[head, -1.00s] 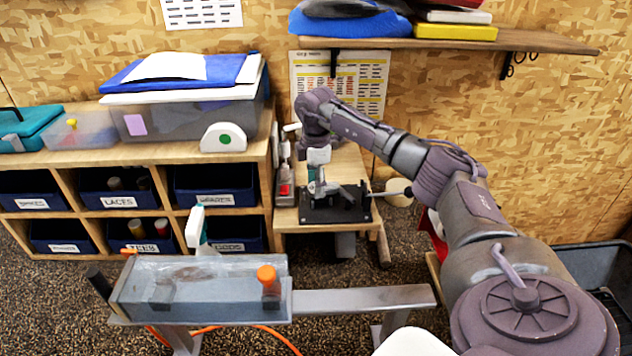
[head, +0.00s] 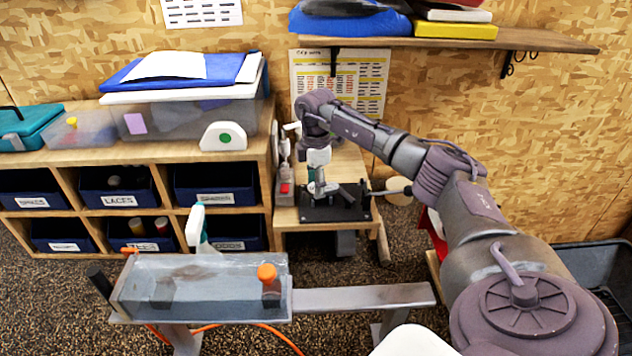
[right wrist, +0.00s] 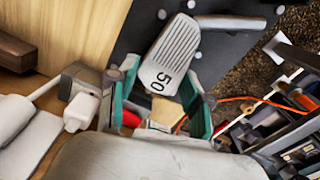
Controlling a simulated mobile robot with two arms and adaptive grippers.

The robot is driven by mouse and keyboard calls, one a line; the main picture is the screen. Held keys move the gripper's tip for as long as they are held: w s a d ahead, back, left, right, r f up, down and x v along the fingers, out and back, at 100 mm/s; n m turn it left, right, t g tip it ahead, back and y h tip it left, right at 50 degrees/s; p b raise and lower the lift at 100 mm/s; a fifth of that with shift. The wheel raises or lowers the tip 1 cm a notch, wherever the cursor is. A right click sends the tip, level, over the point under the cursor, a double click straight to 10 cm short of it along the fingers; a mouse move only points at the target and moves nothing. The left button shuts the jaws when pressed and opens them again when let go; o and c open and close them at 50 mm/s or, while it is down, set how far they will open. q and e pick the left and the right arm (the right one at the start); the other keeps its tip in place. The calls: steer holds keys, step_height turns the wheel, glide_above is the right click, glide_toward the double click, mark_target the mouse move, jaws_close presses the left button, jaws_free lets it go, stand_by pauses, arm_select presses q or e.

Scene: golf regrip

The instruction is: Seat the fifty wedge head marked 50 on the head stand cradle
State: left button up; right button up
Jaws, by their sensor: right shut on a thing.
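The wedge head marked 50 (right wrist: 168,62) is a pale grey, grooved face in the right wrist view, with its number toward my gripper. My right gripper (right wrist: 158,112) has teal-lined fingers on both sides of it and is shut on it. In the head view my right gripper (head: 316,176) points down over the small bench, above the head stand (head: 340,212), a black base with grey fittings. The wedge head is low over the stand; whether it touches the cradle is hard to tell. My left gripper is not in view.
A handle (head: 388,191) sticks out right of the stand. A narrow tray with a red item (head: 285,188) is at the bench's left. A cubby shelf (head: 165,160) stands left, and a grey trough (head: 195,300) with an orange-capped bottle (head: 268,284) is in front.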

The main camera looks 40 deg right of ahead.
steer(key=shift+f, duration=0.2)
stand_by(0.8)
steer(key=o, duration=1.2)
steer(key=shift+o, duration=0.2)
steer(key=shift+r+p, duration=0.6)
steer(key=shift+r, duration=2.95)
steer(key=shift+a+f, duration=0.1)
